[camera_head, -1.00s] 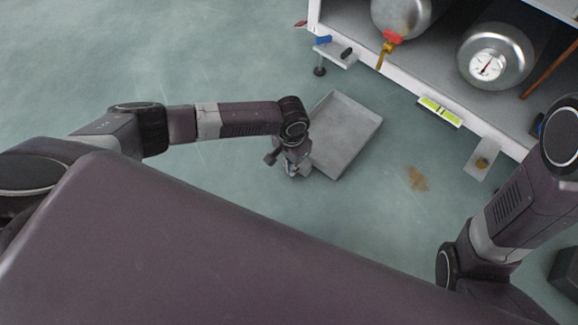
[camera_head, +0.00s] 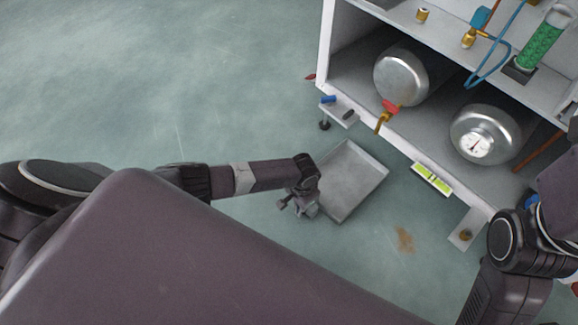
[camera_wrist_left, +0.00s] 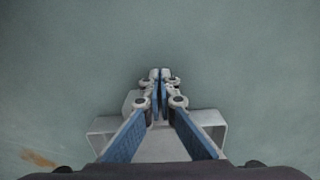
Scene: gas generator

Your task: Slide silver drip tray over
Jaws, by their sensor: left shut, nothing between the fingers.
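The silver drip tray (camera_head: 354,180) lies flat on the floor in front of the cabinet, a shallow rectangle with raised rims. My left gripper (camera_head: 298,205) is low at the tray's near left side, shut with nothing in it. In the left wrist view, the blue-padded fingers of my left gripper (camera_wrist_left: 160,80) meet at the tips, and a grey tray-like shape (camera_wrist_left: 208,125) shows behind and beneath them. I cannot tell if the fingers touch the tray. My right arm is at the right edge, and its gripper is not seen.
The white cabinet (camera_head: 325,45) holds two silver tanks (camera_head: 402,78) on its lower shelf. A red-handled brass valve (camera_head: 386,113) and a green level (camera_head: 432,179) are at its front edge. A brown stain (camera_head: 404,239) marks the floor right of the tray. The floor at left is clear.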

